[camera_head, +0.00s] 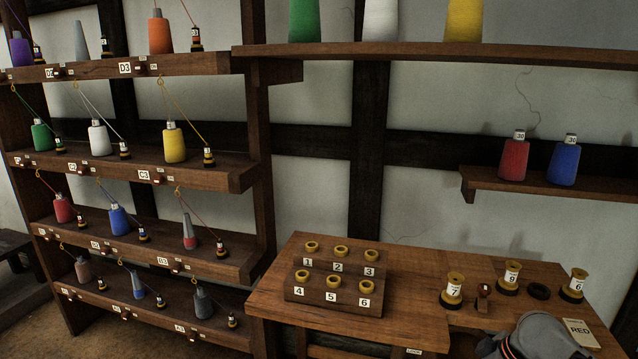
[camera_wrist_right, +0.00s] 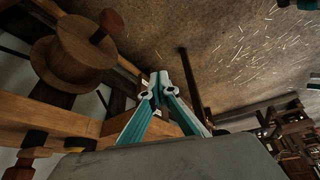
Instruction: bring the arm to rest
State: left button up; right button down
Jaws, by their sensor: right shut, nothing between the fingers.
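My right gripper (camera_wrist_right: 155,92) shows in the right wrist view with its teal fingers together at the tips and nothing between them. Bare floor and part of a wooden frame lie behind the fingers. In the head view a grey rounded part of my right arm is at the bottom right, in front of the table (camera_head: 420,318); the fingers do not show there. My left gripper is not in view.
A block (camera_head: 327,293) with several yellow rings stands on the table. Shelves with bobbins (camera_head: 172,142) stand left; red (camera_head: 514,160) and blue (camera_head: 563,165) cones sit behind.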

jog(key=s+a+f+m+t, duration=0.3)
jog(key=s+a+f, duration=0.8)
jog(key=a+f, duration=0.15)
jog(key=s+a+m+t+h, duration=0.1)
jog(key=s+a+m+t, duration=0.1)
jog(key=s, duration=1)
jog(key=shift+r+m+t, duration=0.2)
jog(key=shift+m+t, duration=0.1)
jog(key=shift+t, duration=0.6)
jog(key=shift+s, duration=0.1)
